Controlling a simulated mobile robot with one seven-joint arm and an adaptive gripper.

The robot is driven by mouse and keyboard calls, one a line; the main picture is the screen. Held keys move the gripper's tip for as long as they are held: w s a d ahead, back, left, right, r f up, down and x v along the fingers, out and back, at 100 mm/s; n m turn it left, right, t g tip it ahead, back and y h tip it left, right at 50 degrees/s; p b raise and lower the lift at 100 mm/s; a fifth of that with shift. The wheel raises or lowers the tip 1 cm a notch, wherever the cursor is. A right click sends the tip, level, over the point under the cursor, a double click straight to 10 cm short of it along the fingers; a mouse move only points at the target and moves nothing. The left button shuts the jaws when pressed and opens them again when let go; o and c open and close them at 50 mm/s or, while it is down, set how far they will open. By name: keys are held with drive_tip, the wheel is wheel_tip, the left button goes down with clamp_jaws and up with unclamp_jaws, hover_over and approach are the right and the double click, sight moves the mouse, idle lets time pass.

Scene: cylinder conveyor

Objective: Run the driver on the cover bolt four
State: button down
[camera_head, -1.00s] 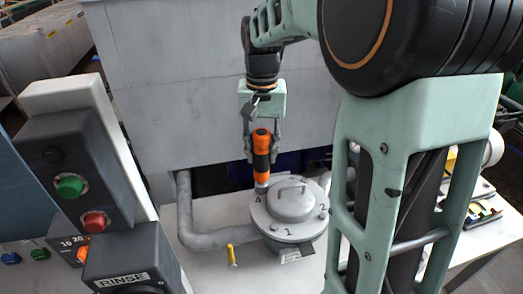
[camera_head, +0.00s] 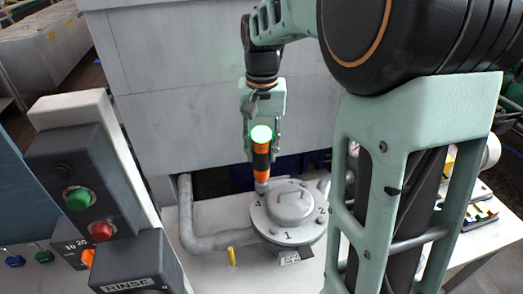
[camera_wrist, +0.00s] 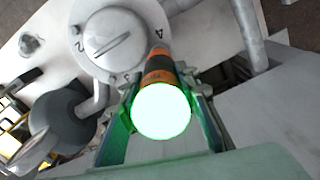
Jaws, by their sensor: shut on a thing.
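My gripper (camera_head: 262,150) is shut on the orange and black driver (camera_head: 261,162), which stands about upright with its tip down at the left edge of the round grey cover (camera_head: 270,222). The top of the driver glows bright white-green. In the wrist view the driver (camera_wrist: 158,72) sits between the two fingers (camera_wrist: 162,110), and its lower end is at the cover's rim beside the mark 4. The bolt under the tip is hidden. Marks 1 and 2 and a raised handle (camera_head: 291,200) show on the cover.
A grey pipe (camera_head: 187,215) runs along the cover's left side, with a yellow lever (camera_head: 232,257) in front. A control box with green (camera_head: 78,199) and red buttons and a RINSE box (camera_head: 130,283) stand at the left. A grey tank wall (camera_head: 180,95) rises behind.

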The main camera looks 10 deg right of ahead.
drive_tip(key=shift+r, duration=0.6)
